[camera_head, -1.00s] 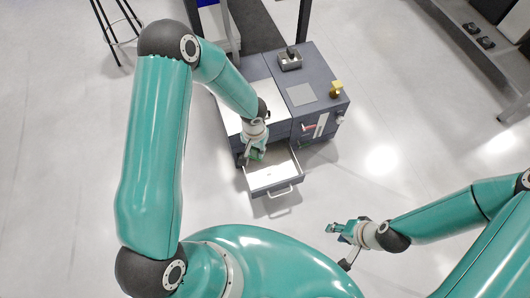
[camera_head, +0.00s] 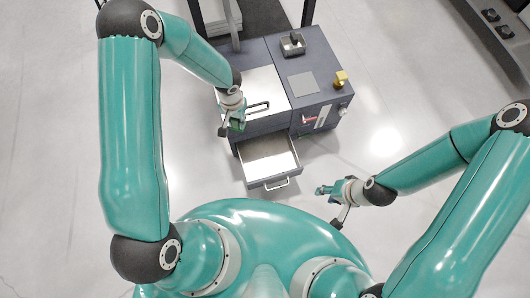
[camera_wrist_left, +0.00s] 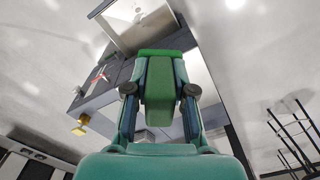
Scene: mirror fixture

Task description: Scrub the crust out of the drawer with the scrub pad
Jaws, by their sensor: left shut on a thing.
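The drawer (camera_head: 269,182) is pulled out from the front of the dark grey cabinet, and its pale inside is open to view. It also shows at the top of the left wrist view (camera_wrist_left: 155,30). My left gripper (camera_head: 233,124) is shut on the green scrub pad (camera_wrist_left: 161,53). In the head view, gripper and pad are up and left of the drawer's back left corner, apart from its floor. I cannot make out the crust for certain. My right gripper (camera_head: 326,190) is right of the drawer, away from it; its fingers are too small to tell.
On top stand a dark open box (camera_head: 292,44) and a yellow piece (camera_head: 340,78). A red-handled part (camera_head: 310,120) is on its front.

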